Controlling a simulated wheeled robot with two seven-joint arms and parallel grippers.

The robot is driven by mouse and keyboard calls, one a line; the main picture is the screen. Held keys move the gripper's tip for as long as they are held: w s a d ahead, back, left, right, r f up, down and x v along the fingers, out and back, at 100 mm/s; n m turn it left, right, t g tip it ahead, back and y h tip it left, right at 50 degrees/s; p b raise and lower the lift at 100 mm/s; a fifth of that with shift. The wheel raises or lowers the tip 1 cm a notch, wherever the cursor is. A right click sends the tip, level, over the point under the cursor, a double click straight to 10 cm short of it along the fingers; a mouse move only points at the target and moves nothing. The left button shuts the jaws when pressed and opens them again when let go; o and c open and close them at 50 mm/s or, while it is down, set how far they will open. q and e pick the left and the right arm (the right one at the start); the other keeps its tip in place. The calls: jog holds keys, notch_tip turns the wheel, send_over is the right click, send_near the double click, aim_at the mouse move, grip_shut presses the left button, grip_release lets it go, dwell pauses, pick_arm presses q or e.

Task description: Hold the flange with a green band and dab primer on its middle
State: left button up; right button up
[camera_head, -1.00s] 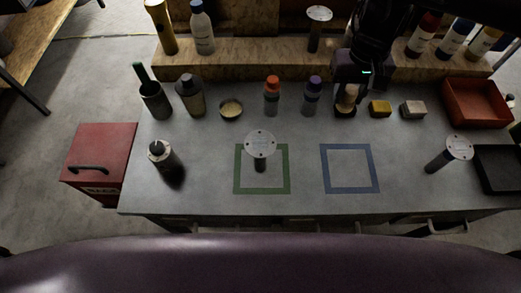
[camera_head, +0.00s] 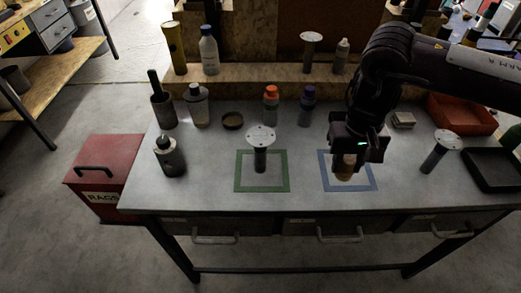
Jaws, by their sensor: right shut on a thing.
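My right gripper (camera_head: 352,148) is shut on a tan, rounded dabber (camera_head: 344,168), held over the blue square outline (camera_head: 328,184); whether it touches the table is unclear. A flange with a grey disc and dark stem (camera_head: 260,139) stands upright inside the green square outline (camera_head: 240,184). A small round tin (camera_head: 232,121) sits behind the green square. My left gripper is out of view.
Bottles with orange (camera_head: 271,107) and purple (camera_head: 307,108) tops stand mid-table. Several containers stand at the left, including a dark can (camera_head: 170,160). A red tray (camera_head: 455,114) and black tray (camera_head: 490,172) are at the right. The front table strip is clear.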

jog(key=shift+s, duration=0.15)
jog(key=shift+s+r, duration=0.15)
jog(key=shift+a, duration=0.2)
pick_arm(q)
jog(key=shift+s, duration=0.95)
pick_arm(e)
jog(key=w+a+r+n, duration=0.5)
jog(key=a+n, duration=0.4)
jog(key=w+a+r+n, duration=0.4)
jog(key=a+r+n, duration=0.2)
jog(key=a+n, duration=0.3)
jog(key=shift+w+a+r, duration=0.15)
jog(key=shift+w+a, duration=0.2)
jog(key=shift+a, duration=0.1)
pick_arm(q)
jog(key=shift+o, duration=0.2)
